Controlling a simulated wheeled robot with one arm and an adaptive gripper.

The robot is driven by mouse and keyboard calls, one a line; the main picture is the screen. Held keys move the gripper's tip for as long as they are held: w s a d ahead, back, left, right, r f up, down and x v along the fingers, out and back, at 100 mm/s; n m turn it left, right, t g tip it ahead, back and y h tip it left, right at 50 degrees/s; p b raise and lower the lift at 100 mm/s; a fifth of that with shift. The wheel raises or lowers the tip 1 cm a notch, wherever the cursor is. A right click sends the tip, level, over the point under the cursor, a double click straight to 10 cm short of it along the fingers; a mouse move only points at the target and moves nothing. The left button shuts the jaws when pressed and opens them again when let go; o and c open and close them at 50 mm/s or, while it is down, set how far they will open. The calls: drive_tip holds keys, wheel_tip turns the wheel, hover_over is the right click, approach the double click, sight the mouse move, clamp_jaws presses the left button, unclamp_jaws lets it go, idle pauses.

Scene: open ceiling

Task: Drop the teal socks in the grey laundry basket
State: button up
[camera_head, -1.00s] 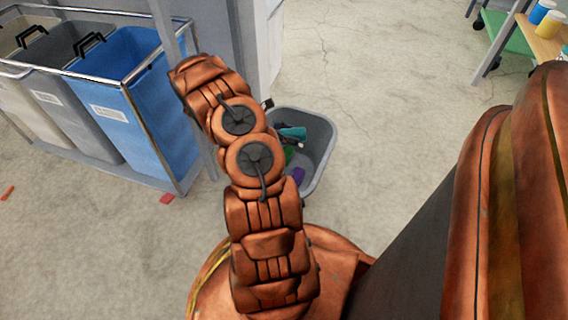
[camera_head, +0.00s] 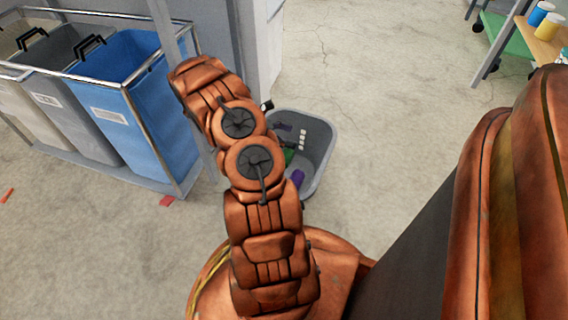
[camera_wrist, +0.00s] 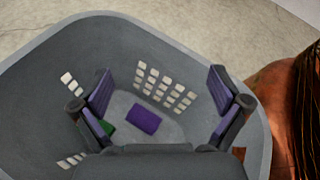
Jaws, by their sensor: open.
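The grey laundry basket (camera_head: 325,143) stands on the floor behind my arm in the head view, partly hidden by it. In the wrist view the basket (camera_wrist: 45,75) fills most of the picture, with rows of slots in its wall. My gripper (camera_wrist: 160,90) is over the basket, its two fingers spread wide with nothing between them. The teal socks do not show in either view now; I cannot tell where in the basket area they lie.
A purple item (camera_wrist: 143,119) and a green item (camera_wrist: 107,128) lie in the basket. A rack with a blue bin (camera_head: 150,105) and a grey bin (camera_head: 70,110) stands left. A shelf cart (camera_head: 505,35) is at upper right. Floor right of the basket is clear.

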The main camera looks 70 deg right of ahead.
wheel_tip(320, 180, up, 10)
drive_tip(key=shift+f, duration=0.2)
idle(0.3)
idle(0.4)
drive_tip(key=w+a+r+m+t+y+p, duration=0.1)
drive_tip(key=w+a+r+m+p, duration=0.1)
drive_tip(key=a+r+p, duration=0.7)
drive_tip(key=w+a+r+m+t+p, duration=0.15)
drive_tip(key=a+r+p, duration=0.3)
drive_tip(key=r, duration=0.85)
drive_tip(key=w+a+r+m+t+y+p, duration=0.1)
drive_tip(key=a+r+m+t+p, duration=0.1)
drive_tip(key=a+r+p, duration=0.7)
drive_tip(key=s+a+r+m+t+y+p, duration=0.1)
drive_tip(key=s+a+r+t+y+p, duration=0.1)
drive_tip(key=a+r+p, duration=0.9)
drive_tip(key=s+a+r+m+t+y+p, duration=0.1)
drive_tip(key=s+a+r+t+p, duration=0.3)
drive_tip(key=a+r+p, duration=0.7)
drive_tip(key=s+a+r, duration=0.1)
drive_tip(key=a+r, duration=0.3)
drive_tip(key=r, duration=0.3)
drive_tip(key=shift+s+a+r+y, duration=0.3)
drive_tip(key=shift+s+a+y, duration=0.05)
drive_tip(key=shift+s+y, duration=0.05)
